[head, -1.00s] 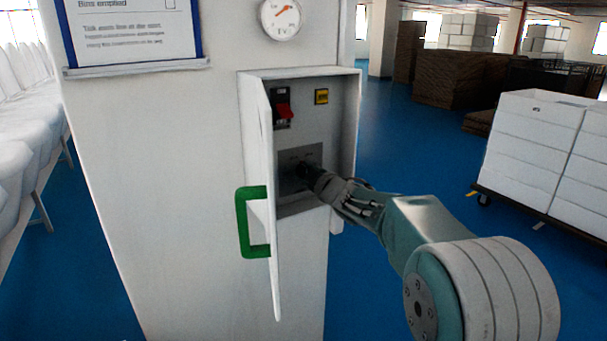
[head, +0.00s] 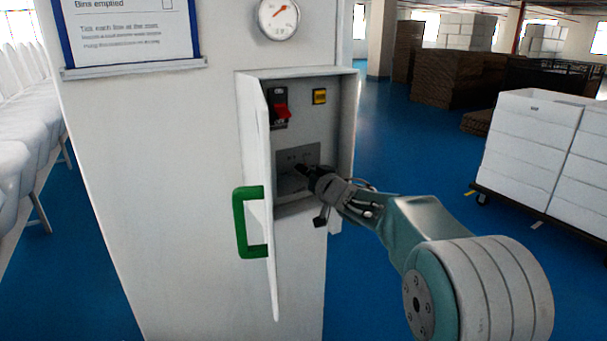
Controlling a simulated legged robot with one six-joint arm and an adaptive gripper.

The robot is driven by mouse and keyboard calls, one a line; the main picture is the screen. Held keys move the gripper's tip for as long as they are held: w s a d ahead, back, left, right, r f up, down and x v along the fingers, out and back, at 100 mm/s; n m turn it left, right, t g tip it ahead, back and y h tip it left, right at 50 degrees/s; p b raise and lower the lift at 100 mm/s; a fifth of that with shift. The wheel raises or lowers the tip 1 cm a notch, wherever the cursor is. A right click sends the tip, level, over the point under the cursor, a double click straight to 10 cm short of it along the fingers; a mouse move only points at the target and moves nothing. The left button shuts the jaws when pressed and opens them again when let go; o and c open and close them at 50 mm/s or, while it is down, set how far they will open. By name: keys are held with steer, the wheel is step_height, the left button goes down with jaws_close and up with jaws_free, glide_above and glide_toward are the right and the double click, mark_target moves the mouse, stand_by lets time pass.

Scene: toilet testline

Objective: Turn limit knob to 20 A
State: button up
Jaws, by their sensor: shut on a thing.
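The limit knob (head: 300,170) is a small dark shape on the grey plate (head: 288,157) low inside the open control box on the pillar. My gripper (head: 308,172) reaches in from the right and is shut on the knob. The fingers hide most of the knob, so its pointer direction cannot be told. The markings on the plate are too small to read.
The box door (head: 258,190) stands open to the left, with a green handle (head: 240,222). A red switch (head: 281,112) and a yellow button (head: 319,96) sit above the plate. A gauge (head: 278,18) is higher up. White crates (head: 525,150) stand at right.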

steer(key=m, duration=0.1)
steer(key=f+m, duration=0.1)
steer(key=m, duration=0.1)
steer(key=shift+d+m, duration=0.1)
steer(key=shift+m, duration=2)
steer(key=o, duration=1.1)
steer(key=shift+w+r, duration=0.1)
steer(key=shift+o, duration=0.2)
steer(key=shift+r, duration=0.2)
steer(key=shift+s, duration=0.2)
steer(key=v, duration=1.1)
steer(key=shift+s+d+f, duration=0.15)
steer(key=shift+d+f, duration=0.1)
steer(key=shift+f, duration=0.05)
